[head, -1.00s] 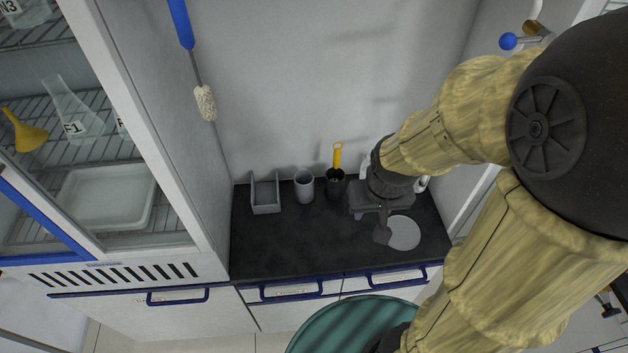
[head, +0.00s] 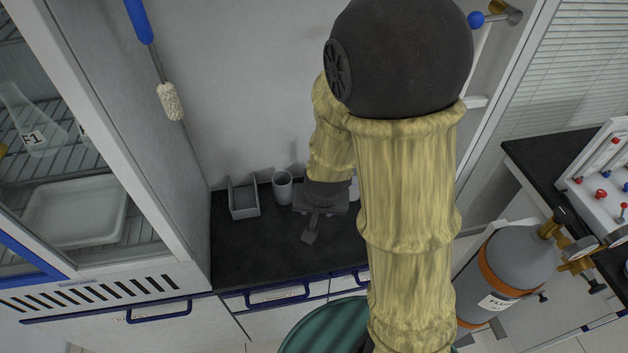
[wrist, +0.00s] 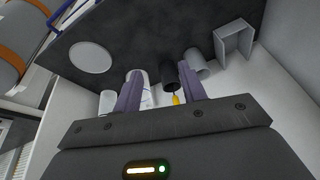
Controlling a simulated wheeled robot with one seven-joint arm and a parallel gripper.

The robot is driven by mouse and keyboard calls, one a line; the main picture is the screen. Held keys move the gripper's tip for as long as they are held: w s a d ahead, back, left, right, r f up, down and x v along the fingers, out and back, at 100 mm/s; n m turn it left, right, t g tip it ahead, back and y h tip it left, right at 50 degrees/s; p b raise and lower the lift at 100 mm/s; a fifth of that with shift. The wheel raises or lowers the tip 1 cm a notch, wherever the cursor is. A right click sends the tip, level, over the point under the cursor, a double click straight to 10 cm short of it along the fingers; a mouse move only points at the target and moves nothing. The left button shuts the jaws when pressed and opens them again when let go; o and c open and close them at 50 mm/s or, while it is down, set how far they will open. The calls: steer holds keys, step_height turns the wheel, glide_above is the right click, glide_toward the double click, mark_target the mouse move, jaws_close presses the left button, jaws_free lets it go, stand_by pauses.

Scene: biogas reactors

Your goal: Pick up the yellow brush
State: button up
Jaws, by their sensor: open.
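The yellow brush (wrist: 176,99) stands in a dark cup (wrist: 170,74) on the black counter. In the wrist view only its small yellow handle end shows, pointing down the picture, close beside the right finger. My gripper (wrist: 162,77) is open and empty. In that view the cup and brush appear between the fingers, nearer the right one. How far the fingertips are from the brush I cannot tell. In the head view my gripper (head: 309,236) is over the counter, and my arm hides the brush and its cup.
A grey cup (head: 283,187) and an open grey box (head: 243,197) stand left of my gripper by the wall. A light round disc (wrist: 90,57) lies on the counter. White bottles (wrist: 107,102) stand near the left finger. A glass-fronted cabinet (head: 165,150) borders the left.

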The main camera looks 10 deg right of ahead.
steer(key=w+a+f+m+t+h+b, duration=0.1)
steer(key=w+f+m+t+h+b, duration=0.15)
steer(key=f, duration=0.35)
steer(key=w+f+m+t+h+b, duration=0.1)
steer(key=w+f+t+h+b, duration=0.25)
steer(key=f, duration=0.35)
steer(key=a+r+t, duration=0.1)
steer(key=t, duration=0.1)
steer(key=r+t+h+b, duration=0.1)
steer(key=t, duration=0.1)
steer(key=w+a+r+n+t+h, duration=0.1)
steer(key=r+t, duration=0.1)
steer(key=shift+w+a, duration=0.1)
steer(key=shift+a, duration=0.25)
steer(key=p+x, duration=0.3)
steer(key=x, duration=0.9)
steer(key=shift+p, duration=0.3)
steer(key=shift+w+d, duration=0.1)
